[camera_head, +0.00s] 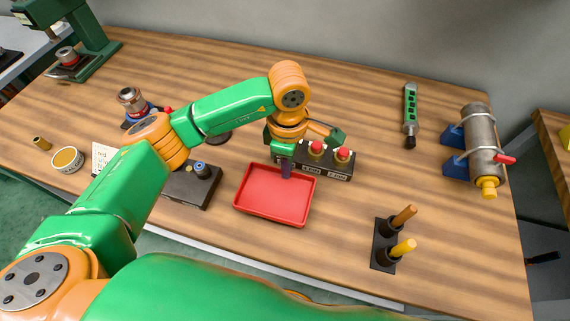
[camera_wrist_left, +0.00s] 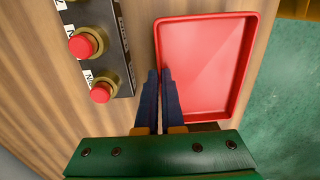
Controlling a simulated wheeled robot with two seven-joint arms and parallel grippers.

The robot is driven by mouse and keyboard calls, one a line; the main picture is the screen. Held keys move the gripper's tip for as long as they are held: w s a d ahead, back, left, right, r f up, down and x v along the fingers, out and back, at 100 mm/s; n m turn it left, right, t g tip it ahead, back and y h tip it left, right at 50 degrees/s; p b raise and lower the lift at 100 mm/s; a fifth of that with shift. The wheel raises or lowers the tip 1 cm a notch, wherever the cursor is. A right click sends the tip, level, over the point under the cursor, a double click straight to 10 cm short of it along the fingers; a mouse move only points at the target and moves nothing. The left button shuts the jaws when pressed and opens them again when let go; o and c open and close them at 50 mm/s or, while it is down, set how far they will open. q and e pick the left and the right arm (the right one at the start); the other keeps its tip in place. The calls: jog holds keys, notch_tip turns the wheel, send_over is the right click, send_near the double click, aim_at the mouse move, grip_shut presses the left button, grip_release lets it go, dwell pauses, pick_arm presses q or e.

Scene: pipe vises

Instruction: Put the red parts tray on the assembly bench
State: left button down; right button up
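The red parts tray (camera_head: 274,193) is a shallow rectangular tray, empty, at the front middle of the wooden bench top (camera_head: 330,240). It also shows in the left wrist view (camera_wrist_left: 205,60). My left gripper (camera_head: 287,168) points down at the tray's far rim. In the left wrist view its two dark fingers (camera_wrist_left: 160,72) are close together, one on each side of the rim, and look shut on it. I cannot tell whether the tray rests on the wood or hangs just above it. My right gripper is not in view.
A box with red buttons (camera_head: 328,160) stands close behind the tray. A black box with knobs (camera_head: 192,184) is to its left. A black holder with two handles (camera_head: 385,245) is to its right. A pipe in a blue vise (camera_head: 480,140) stands far right. Bare wood lies between.

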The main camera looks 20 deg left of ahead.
pick_arm(q)
notch_tip(320, 180, down, 4)
jog(key=shift+w+a+r+p, duration=0.1)
jog(key=shift+a+r+p, duration=0.05)
jog(key=shift+p, duration=0.15)
jog(key=shift+w, duration=0.1)
jog(key=shift+f+b, duration=0.25)
jog(key=shift+b, duration=0.05)
jog(key=c, duration=1)
grip_release()
jog(key=shift+r, duration=0.1)
jog(key=shift+c, duration=0.2)
jog(key=shift+r, duration=0.1)
